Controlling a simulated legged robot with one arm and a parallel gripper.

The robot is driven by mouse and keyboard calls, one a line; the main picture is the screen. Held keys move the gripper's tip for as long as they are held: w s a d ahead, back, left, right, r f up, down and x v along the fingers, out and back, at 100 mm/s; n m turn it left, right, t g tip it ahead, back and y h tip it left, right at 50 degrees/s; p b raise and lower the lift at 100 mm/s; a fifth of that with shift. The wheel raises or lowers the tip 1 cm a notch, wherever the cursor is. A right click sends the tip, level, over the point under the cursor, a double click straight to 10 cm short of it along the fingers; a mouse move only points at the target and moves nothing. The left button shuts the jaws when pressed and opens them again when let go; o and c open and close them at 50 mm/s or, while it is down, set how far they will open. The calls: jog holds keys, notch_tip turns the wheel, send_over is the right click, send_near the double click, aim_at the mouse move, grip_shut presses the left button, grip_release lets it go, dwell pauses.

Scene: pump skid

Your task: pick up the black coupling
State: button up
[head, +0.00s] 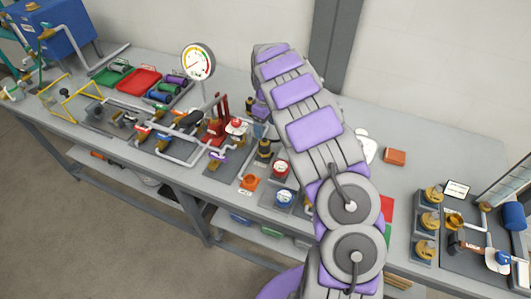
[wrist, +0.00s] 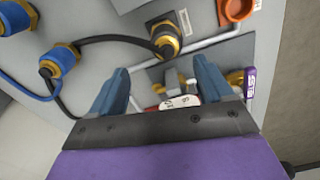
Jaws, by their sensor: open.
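I cannot pick out the black coupling with certainty. In the head view a grey tray (head: 185,94) holds several short cylinders in purple, green, blue and dark tones. A dark piece (head: 119,68) also lies in the green tray (head: 105,78) to its left. My gripper (wrist: 160,82) is open in the wrist view, with its two blue-grey fingers apart and nothing held between them. It points down over the bench fittings, not over the trays. In the head view my arm covers part of the bench and most of the gripper.
A red tray (head: 138,80) sits between the green and grey trays. A pressure gauge (head: 198,61) stands behind the pipework with yellow and red valve parts. In the wrist view a black cable (wrist: 100,40) and an orange fitting (wrist: 237,9) lie near the fingers. The bench's back right is mostly clear.

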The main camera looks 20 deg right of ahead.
aim_at(264, 146)
notch_tip(264, 146, down, 4)
jog(key=shift+s+d+r+b, duration=0.1)
jog(key=shift+b, duration=0.2)
jog(key=shift+a+f, duration=0.75)
jog(key=shift+f, duration=0.05)
jog(key=shift+a+f, duration=0.1)
jog(key=shift+a, duration=0.2)
jog(key=shift+f+b, duration=0.3)
jog(key=shift+f, duration=0.05)
jog(key=f, duration=0.1)
jog(key=d+f, duration=0.1)
jog(key=f+b, duration=0.1)
jog(key=shift+s+d+f, duration=0.2)
jog(key=shift+d+f, duration=0.05)
jog(key=shift+f, duration=0.1)
jog(key=shift+d+f, duration=0.3)
jog(key=shift+f, duration=0.05)
jog(key=shift+a+r, duration=0.1)
jog(key=shift+a, duration=0.3)
jog(key=shift+c, duration=0.4)
jog(key=shift+a, duration=0.5)
jog(key=c, duration=0.3)
jog(key=shift+c, duration=0.7)
jog(key=shift+d, duration=0.55)
jog(key=c, duration=0.5)
jog(key=shift+c, duration=1)
jog(key=shift+a, duration=0.2)
